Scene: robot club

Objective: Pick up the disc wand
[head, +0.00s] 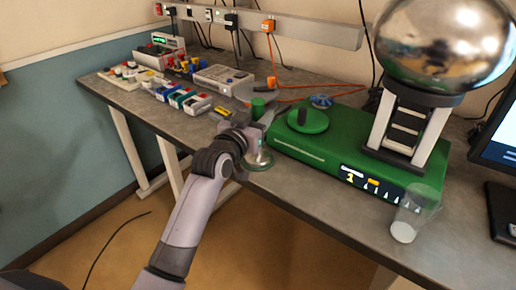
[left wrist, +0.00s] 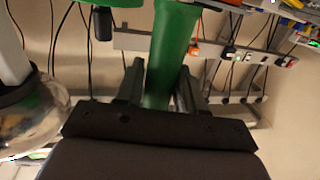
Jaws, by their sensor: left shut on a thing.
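My left gripper is shut on the wand. In the left wrist view the green handle (left wrist: 165,60) runs between the two fingers of my left gripper (left wrist: 160,85). I cannot tell whether the disc touches the table. My right gripper is not in view.
A green generator base (head: 335,165) with a large metal sphere (head: 440,45) stands just right of the wand. A clear cup (head: 408,222) stands near the front edge. Meters (head: 222,80) and small boxes (head: 178,97) fill the table's left part. Orange cable (head: 315,92) lies behind.

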